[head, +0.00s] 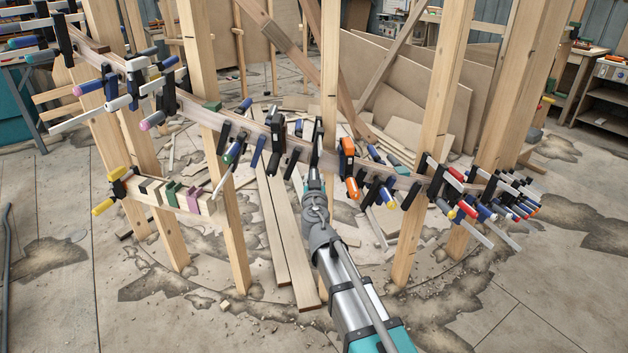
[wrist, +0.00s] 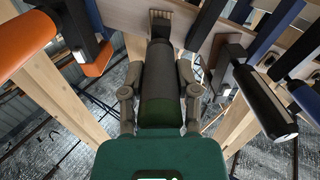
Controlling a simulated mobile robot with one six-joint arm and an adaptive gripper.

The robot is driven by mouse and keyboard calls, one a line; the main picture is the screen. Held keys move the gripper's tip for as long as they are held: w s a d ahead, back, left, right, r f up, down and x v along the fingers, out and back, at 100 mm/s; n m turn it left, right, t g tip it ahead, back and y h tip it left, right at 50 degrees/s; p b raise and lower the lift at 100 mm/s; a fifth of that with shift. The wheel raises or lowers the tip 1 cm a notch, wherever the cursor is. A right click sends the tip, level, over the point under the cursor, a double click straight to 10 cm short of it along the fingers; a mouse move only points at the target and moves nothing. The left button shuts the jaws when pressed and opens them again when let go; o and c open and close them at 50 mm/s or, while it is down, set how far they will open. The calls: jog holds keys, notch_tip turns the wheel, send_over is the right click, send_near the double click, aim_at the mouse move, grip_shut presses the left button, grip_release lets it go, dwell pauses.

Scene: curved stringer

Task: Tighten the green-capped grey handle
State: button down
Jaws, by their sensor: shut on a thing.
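The green-capped grey handle (wrist: 160,88) is in the middle of the wrist view, a dark grey cylinder with its green cap (wrist: 161,117) towards my palm. My gripper (wrist: 160,76) is shut on it, with one finger on each side of the grip. The far end of the handle points at the clamp on the curved wooden stringer (wrist: 202,25). In the head view my gripper (head: 314,180) reaches the middle of the stringer (head: 400,181). There the handle is mostly hidden or too small to tell.
An orange clamp (head: 349,170) stands close on the right in the head view; it is on the left in the wrist view (wrist: 45,47). Dark and blue handles (wrist: 262,97) crowd the other side. Upright posts (head: 329,80) stand behind. Loose boards (head: 295,230) lie on the floor.

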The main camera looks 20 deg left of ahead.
dwell(0.4)
jog(key=shift+c, duration=1.8)
grip_release()
jog(key=v, duration=1.2)
jog(key=shift+s+d+f, duration=0.1)
jog(key=v, duration=0.3)
